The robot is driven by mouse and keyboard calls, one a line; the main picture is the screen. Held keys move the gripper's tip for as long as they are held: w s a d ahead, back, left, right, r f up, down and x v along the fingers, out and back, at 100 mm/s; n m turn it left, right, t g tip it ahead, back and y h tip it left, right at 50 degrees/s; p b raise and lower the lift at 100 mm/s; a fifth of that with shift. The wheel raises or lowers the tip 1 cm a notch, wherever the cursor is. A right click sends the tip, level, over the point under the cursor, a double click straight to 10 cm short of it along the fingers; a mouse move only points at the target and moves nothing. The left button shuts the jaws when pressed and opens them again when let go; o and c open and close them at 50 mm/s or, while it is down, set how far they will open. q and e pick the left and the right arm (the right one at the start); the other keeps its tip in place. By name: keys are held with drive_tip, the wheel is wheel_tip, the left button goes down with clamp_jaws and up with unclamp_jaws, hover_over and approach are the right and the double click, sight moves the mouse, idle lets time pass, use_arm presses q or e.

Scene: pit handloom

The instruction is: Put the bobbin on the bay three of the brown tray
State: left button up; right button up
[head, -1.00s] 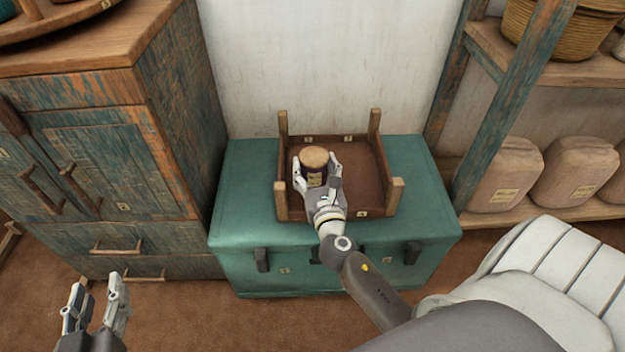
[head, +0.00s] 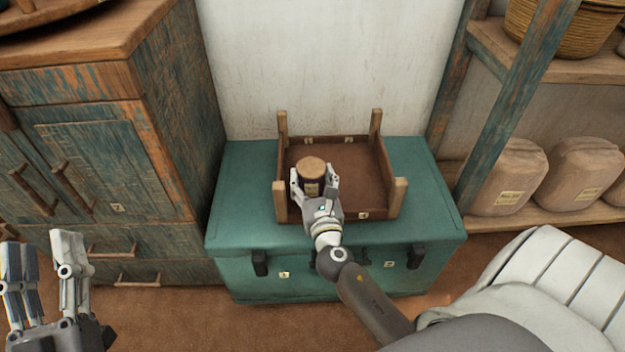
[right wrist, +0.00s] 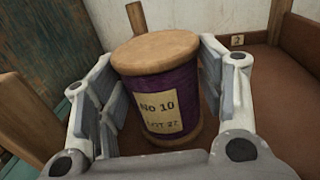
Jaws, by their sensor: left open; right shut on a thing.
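The bobbin (head: 312,166) has round wooden ends and dark purple thread. In the right wrist view the bobbin (right wrist: 160,90) stands nearly upright, with a cream label reading "No 10". My right gripper (head: 314,186) is shut on it, one finger on each side. It holds the bobbin over the left part of the brown tray (head: 350,178); I cannot tell whether its base touches the tray floor. The tray has corner posts and small number tags; a tag reading 2 (right wrist: 237,40) shows in the right wrist view. My left gripper (head: 40,247) is open and empty at the lower left.
The tray stands on a teal chest (head: 240,190) against a pale wall. A worn wooden cabinet (head: 110,150) is on the left. A shelf with wrapped bundles (head: 580,172) and a basket is on the right. The tray's middle and right are clear.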

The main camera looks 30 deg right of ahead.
use_arm(q)
drive_tip(key=shift+r, duration=0.1)
use_arm(e)
drive_tip(key=o, duration=0.8)
drive_tip(key=shift+f, duration=0.1)
use_arm(q)
drive_tip(key=shift+s+r, duration=0.2)
